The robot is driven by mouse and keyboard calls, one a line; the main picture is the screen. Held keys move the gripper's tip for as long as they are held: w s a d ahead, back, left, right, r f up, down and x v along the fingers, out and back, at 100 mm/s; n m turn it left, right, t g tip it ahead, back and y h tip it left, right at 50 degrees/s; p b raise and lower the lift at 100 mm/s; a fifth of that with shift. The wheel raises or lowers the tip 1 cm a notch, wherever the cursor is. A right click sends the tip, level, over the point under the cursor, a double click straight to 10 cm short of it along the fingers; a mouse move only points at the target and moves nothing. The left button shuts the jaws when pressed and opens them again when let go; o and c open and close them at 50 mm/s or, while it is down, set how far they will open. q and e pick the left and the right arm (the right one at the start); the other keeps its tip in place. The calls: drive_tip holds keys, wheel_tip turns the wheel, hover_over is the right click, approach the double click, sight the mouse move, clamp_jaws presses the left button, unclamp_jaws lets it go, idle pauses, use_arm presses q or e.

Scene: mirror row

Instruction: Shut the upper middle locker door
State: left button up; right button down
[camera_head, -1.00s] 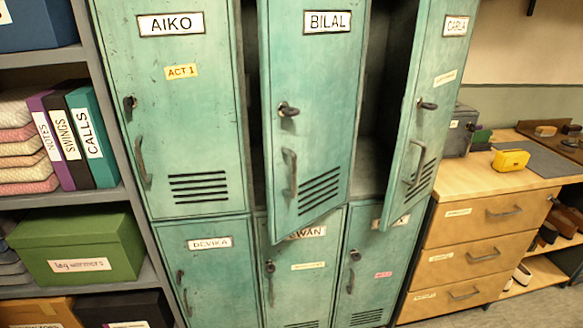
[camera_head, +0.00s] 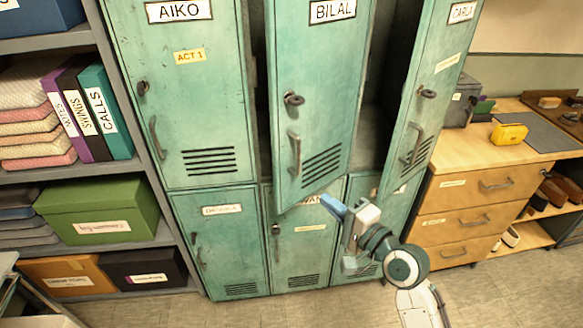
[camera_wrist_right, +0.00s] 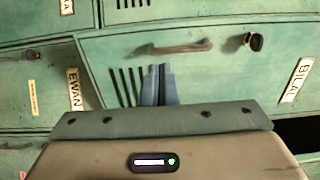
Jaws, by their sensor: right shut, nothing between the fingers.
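The upper middle locker door (camera_head: 318,75), labelled BILAL, stands ajar, with a dark gap along its left side. It has a key lock (camera_head: 293,99), a bar handle (camera_head: 295,152) and vent slots low down. My right gripper (camera_head: 333,206) is shut and empty, its blue fingers by the door's lower edge. In the right wrist view the shut fingers (camera_wrist_right: 160,84) lie in front of the door's (camera_wrist_right: 215,75) vent slots, with the handle (camera_wrist_right: 172,48) beyond. I cannot tell whether they touch the door. My left gripper is not in view.
The upper right door (camera_head: 432,75), labelled CARLA, stands wide open beside the BILAL door. The AIKO door (camera_head: 185,110) and the lower doors look shut. A wooden drawer unit (camera_head: 475,205) stands right, a grey shelf (camera_head: 110,180) left. Floor in front is clear.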

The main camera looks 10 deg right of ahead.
sight(284, 166)
drive_tip(key=p+x, duration=0.4)
drive_tip(key=x, duration=0.9)
drive_tip(key=shift+d, duration=0.1)
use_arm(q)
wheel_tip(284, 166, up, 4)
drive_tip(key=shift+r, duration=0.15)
use_arm(e)
drive_tip(key=shift+w+f, duration=0.15)
drive_tip(key=shift+w, duration=0.2)
drive_tip(key=shift+w, duration=0.1)
